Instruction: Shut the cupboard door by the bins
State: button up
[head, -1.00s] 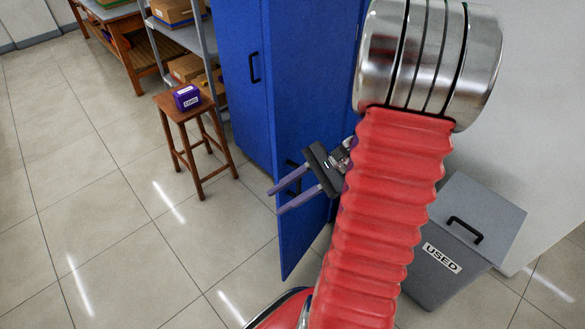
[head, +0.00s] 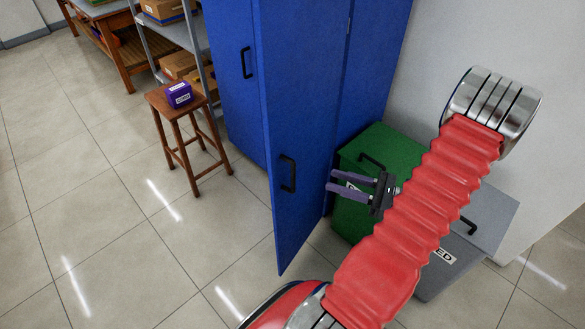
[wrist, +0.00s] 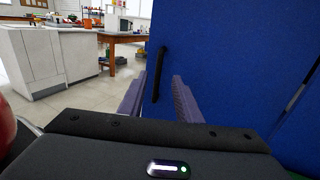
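The blue cupboard door (head: 305,120) stands ajar, its free edge swung out toward me and its hinge side at the right. Its dark handle (head: 287,173) is near the free edge. My gripper (head: 333,180) is to the right of the door, in front of its outer face, with two purple fingers apart and nothing between them. In the wrist view the door (wrist: 235,60) fills the right side, and its handle (wrist: 159,74) shows just beyond the fingers. A green bin (head: 350,215) and a grey bin (head: 490,225) stand right of the cupboard, partly hidden by my arm.
The cupboard's left door (head: 230,60) looks shut. A wooden stool (head: 185,125) with a purple box (head: 179,95) stands to the left, before a shelf unit (head: 190,40) with cardboard boxes. The tiled floor (head: 100,220) at left is clear.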

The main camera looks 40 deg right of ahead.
jog(key=shift+w+a, duration=0.1)
jog(key=x, duration=1.3)
jog(key=shift+w+a, duration=0.2)
jog(key=shift+w, duration=0.1)
grip_shut()
dwell(0.3)
dwell(0.4)
